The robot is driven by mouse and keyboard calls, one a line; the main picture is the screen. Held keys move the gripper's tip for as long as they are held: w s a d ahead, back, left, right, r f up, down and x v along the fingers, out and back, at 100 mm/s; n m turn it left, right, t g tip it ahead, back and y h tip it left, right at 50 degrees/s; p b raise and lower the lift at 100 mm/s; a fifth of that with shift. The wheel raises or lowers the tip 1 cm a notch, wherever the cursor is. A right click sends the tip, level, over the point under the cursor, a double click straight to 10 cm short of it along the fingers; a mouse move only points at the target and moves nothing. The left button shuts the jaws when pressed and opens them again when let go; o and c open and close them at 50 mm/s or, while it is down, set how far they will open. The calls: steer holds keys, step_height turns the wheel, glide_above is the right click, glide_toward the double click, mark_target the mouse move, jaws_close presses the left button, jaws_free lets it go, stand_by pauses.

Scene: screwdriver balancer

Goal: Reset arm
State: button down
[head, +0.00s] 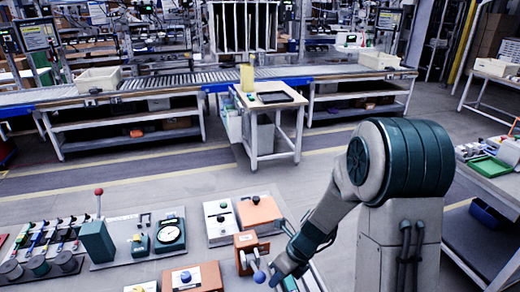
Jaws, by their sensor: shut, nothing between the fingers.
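My arm runs from the shoulder at the right down and left to the bottom edge of the head view, beside the workbench fixtures. My gripper cannot be made out; the end of the arm is cut off or hidden at the bottom edge. A small brown block with a lever and a blue ball knob (259,277) stands just left of the lower arm.
Several coloured tools lie at far left. A small table (269,87) stands before the conveyor. The floor between is clear.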

steer(key=s+d+r+n+t+h+b, duration=0.1)
steer(key=s+d+r+n+t+h, duration=0.1)
steer(key=s+d+r+n, duration=0.3)
steer(key=s+d+r+n+t+h+b, duration=0.1)
steer(key=s+d+r+n+t+h, duration=0.2)
steer(key=r+n, duration=1)
steer(key=s+d+n, duration=0.2)
steer(key=s+n, duration=0.2)
steer(key=n, duration=0.5)
steer(key=shift+s+d+r, duration=0.25)
steer(key=shift+r, duration=0.15)
steer(key=shift+d, duration=0.1)
